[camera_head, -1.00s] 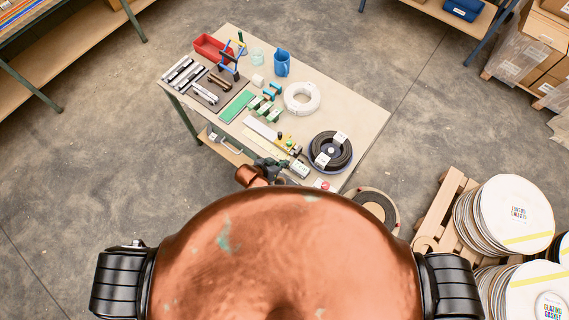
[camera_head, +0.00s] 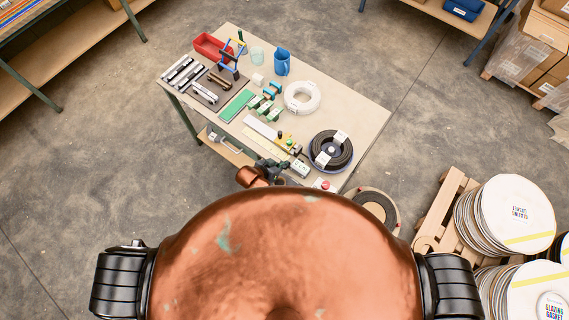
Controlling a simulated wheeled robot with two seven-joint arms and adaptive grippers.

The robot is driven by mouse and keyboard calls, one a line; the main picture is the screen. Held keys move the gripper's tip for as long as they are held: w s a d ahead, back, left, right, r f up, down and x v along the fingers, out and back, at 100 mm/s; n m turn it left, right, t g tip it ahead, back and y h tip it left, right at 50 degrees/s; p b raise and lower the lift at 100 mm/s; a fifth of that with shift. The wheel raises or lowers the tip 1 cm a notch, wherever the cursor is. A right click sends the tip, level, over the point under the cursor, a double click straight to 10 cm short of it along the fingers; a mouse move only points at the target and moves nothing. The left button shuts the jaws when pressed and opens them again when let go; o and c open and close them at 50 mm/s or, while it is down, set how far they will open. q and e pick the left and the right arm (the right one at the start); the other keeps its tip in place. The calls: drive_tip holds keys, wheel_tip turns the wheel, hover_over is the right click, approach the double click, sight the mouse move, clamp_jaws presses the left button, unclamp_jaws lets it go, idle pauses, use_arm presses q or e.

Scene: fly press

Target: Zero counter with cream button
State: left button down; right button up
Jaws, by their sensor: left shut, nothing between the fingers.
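A small box with a pale face (camera_head: 300,168), apparently the counter, sits near the front edge of the workbench. I cannot make out a cream button on it at this size. My left gripper (camera_head: 281,166) is dark and small in view, at the end of a copper-coloured arm link. It is shut and empty, just left of the small box. I cannot tell whether its fingertips touch the box. My right gripper is not in view.
The workbench (camera_head: 352,104) also holds a dark coil (camera_head: 331,150), a white coil (camera_head: 302,97), a blue jug (camera_head: 282,63), a red tray (camera_head: 211,46) and a red button (camera_head: 325,184). A wooden pallet (camera_head: 446,205) with stacked discs stands at right.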

use_arm(q)
drive_tip(key=shift+s, duration=0.3)
drive_tip(key=r, duration=0.5)
drive_tip(key=shift+w+a+r, duration=0.2)
drive_tip(key=shift+w+a, duration=0.15)
drive_tip(key=shift+w, duration=0.05)
drive_tip(key=v, duration=0.9)
drive_tip(key=s+a+f+n+y+b, duration=0.1)
drive_tip(key=a+f+b, duration=0.1)
drive_tip(key=a+f, duration=0.55)
drive_tip(key=a+f+n+y+b, duration=0.1)
drive_tip(key=a+f+y+b, duration=0.2)
drive_tip(key=f, duration=0.8)
drive_tip(key=s+a+f+b, duration=0.1)
drive_tip(key=s+a+f, duration=0.2)
drive_tip(key=f, duration=0.3)
drive_tip(key=s+a+f+n+g+b, duration=0.1)
drive_tip(key=s+a+f+b, duration=0.1)
drive_tip(key=s+a+f, duration=0.2)
drive_tip(key=s+a+f+y+b, duration=0.1)
drive_tip(key=s+a+f, duration=0.3)
drive_tip(key=f, duration=0.5)
drive_tip(key=shift+f+n+g, duration=0.25)
drive_tip(key=shift+n+g, duration=0.15)
drive_tip(key=shift+s, duration=0.15)
